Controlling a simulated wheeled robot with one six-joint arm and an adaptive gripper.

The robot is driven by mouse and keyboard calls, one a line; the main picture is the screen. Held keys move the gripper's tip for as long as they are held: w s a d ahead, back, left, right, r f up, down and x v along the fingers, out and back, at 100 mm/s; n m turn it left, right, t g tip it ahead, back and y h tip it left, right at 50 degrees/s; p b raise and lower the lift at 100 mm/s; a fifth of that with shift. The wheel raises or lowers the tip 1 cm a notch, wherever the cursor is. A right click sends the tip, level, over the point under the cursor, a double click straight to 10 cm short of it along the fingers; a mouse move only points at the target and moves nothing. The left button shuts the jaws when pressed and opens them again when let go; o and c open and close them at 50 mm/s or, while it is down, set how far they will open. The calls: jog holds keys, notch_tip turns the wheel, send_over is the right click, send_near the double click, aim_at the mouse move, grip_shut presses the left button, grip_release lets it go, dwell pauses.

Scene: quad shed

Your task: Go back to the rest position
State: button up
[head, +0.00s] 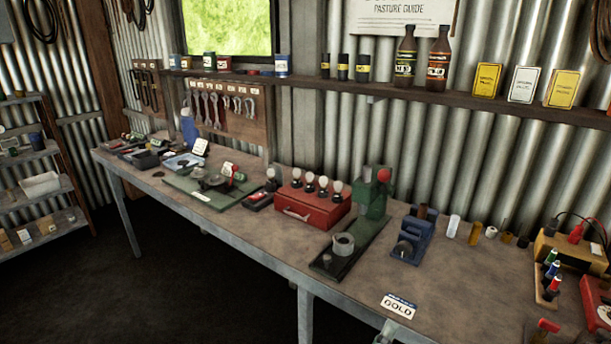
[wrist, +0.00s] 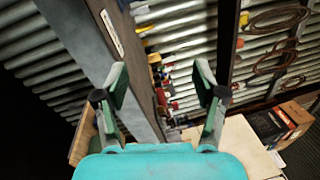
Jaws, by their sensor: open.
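My gripper (wrist: 162,82) shows in the wrist view with its two green-and-grey fingers spread wide apart. Nothing is between the fingertips, and neither finger touches anything I can see. The wrist picture is tilted, with the workbench edge (wrist: 120,60) running steeply behind the fingers. I cannot make out my gripper in the head view. The long workbench (head: 255,227) crosses the head view, with a red box (head: 312,215), a green press (head: 372,195), a blue vise (head: 411,240) and a GOLD card (head: 398,306) on it.
A wall shelf (head: 420,92) above the bench carries bottles, tins and boxes. A low shelf rack (head: 40,185) stands at the left. Dark floor (head: 170,295) in front of the bench is clear. Cardboard boxes (wrist: 290,122) show at the right in the wrist view.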

jog(key=s+d+f+n+t+y, duration=0.1)
jog(key=s+d+n+t+y, duration=0.15)
jog(key=s+n, duration=0.5)
jog(key=s+d+n+t+y, duration=0.1)
jog(key=s+d+n+t, duration=0.25)
jog(key=s, duration=0.65)
jog(key=s+a+f+n+g+y, duration=0.1)
jog(key=s+f+n+g+y, duration=0.2)
jog(key=s+n, duration=0.5)
jog(key=s+a+f+n+g+y, duration=0.2)
jog(key=s+n+y, duration=0.3)
jog(key=s, duration=0.9)
jog(key=f+n+g, duration=0.1)
jog(key=n, duration=0.2)
jog(key=shift+s+f+n+g, duration=0.2)
jog(key=shift+f+n+g, duration=0.05)
jog(key=shift+n+g, duration=0.15)
